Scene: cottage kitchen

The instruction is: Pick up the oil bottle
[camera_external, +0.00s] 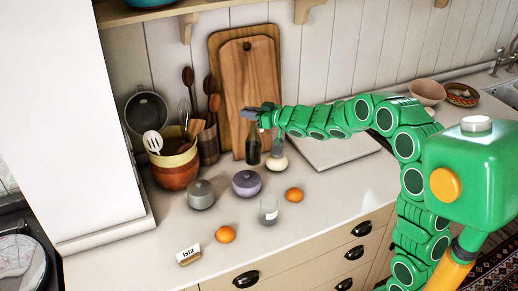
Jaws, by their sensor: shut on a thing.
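The oil bottle (253,148) is dark glass and upright near the back of the counter, in front of the wooden cutting boards. My green arm reaches in from the right. My gripper (254,113) is at the bottle's neck and shut on it. The fingers are small in this view and partly hide the bottle's top. I cannot tell whether the bottle's base touches the counter.
A second glass bottle (277,145) and a pale round item (276,164) stand close on the right. The counter's front right is clear.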

